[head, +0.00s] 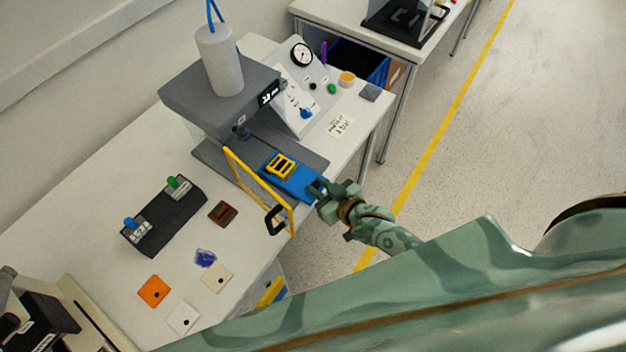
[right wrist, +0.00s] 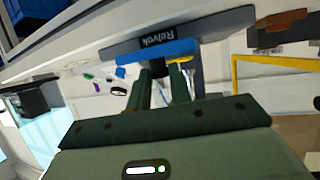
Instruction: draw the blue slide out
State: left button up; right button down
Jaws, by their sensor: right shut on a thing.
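The blue slide (head: 296,185) sticks out of the front of the grey press (head: 218,92) on the table, with a yellow slotted piece (head: 280,166) on it. My right gripper (head: 320,191) is at the slide's outer end, shut on its front part; the fingers hide the exact grip. In the right wrist view the slide's blue edge (right wrist: 160,52) lies just beyond my right gripper's fingers (right wrist: 163,76). My left gripper is not in view.
A yellow-framed guard (head: 262,190) with a black handle stands left of the slide. A black block with green and blue levers (head: 165,218) and several small coloured tiles lie on the table at the left. A control panel with a gauge (head: 302,54) stands behind. The floor to the right is clear.

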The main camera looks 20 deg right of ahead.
jog(key=shift+s+d+f, duration=0.1)
jog(key=c, duration=1.5)
grip_release()
jog(key=shift+o, duration=1.2)
jog(key=shift+s+d, duration=0.1)
jog(key=shift+s, duration=0.05)
jog(key=p+v, duration=0.3)
jog(key=v, duration=1.3)
jog(key=shift+s, duration=0.25)
